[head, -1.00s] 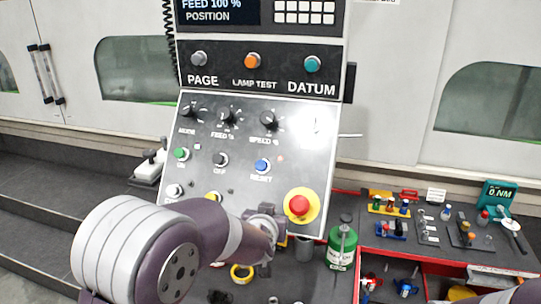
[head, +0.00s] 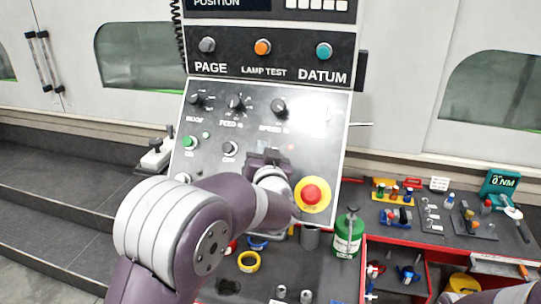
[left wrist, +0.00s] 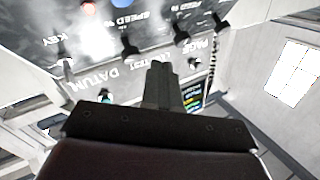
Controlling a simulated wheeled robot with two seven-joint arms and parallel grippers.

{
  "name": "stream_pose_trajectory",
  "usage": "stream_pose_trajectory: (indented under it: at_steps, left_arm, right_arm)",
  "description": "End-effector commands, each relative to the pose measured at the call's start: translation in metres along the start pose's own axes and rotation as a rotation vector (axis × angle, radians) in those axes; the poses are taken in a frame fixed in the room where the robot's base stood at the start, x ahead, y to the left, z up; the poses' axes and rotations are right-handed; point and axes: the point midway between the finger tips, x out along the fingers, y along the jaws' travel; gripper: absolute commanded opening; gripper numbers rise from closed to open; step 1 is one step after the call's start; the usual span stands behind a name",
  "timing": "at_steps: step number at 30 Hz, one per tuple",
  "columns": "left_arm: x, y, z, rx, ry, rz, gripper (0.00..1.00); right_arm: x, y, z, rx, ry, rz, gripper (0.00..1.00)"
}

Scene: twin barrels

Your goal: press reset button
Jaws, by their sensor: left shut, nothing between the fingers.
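The control panel (head: 215,120) stands tilted in the middle of the head view. My left gripper (head: 268,156) is shut and empty in front of its lower half. It covers the place of the blue RESET button in the head view. In the left wrist view, the shut fingers (left wrist: 158,75) stick out toward the panel. A blue button (left wrist: 122,4), cut off by the top edge, appears to be RESET. I cannot tell from these views whether the fingers touch it. My right gripper is not in view.
A red emergency stop (head: 312,194) on a yellow disc sits close right of my left gripper. A green button (head: 190,142) and black knobs (head: 277,107) are nearby. A green canister (head: 347,234) and a tool table (head: 400,240) stand at right.

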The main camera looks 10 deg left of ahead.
Motion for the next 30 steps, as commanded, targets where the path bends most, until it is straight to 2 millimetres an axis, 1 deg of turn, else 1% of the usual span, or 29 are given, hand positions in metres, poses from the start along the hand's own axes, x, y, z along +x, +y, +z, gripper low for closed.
stream_pose_trajectory:
  at_steps: [1,4,10,15,21,30]
  left_arm:
    - [0.004,0.004,0.006,0.001,-0.001,0.0,0.0]
    - [0.014,0.012,0.015,0.001,-0.002,0.0,0.0]
    - [0.035,0.026,0.029,0.0,0.0,0.0,0.0]
    - [0.048,0.035,0.036,0.0,0.0,0.001,0.0]
    - [0.053,0.039,0.039,0.0,0.0,0.001,0.0]
    - [0.054,0.039,0.04,0.0,0.0,0.001,0.0]
  right_arm:
    - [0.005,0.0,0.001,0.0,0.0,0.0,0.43]
    - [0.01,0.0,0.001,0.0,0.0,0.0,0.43]
    - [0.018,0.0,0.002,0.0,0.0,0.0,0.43]
    - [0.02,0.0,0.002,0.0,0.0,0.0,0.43]
    - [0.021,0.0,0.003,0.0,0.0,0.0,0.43]
    - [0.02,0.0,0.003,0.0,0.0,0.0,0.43]
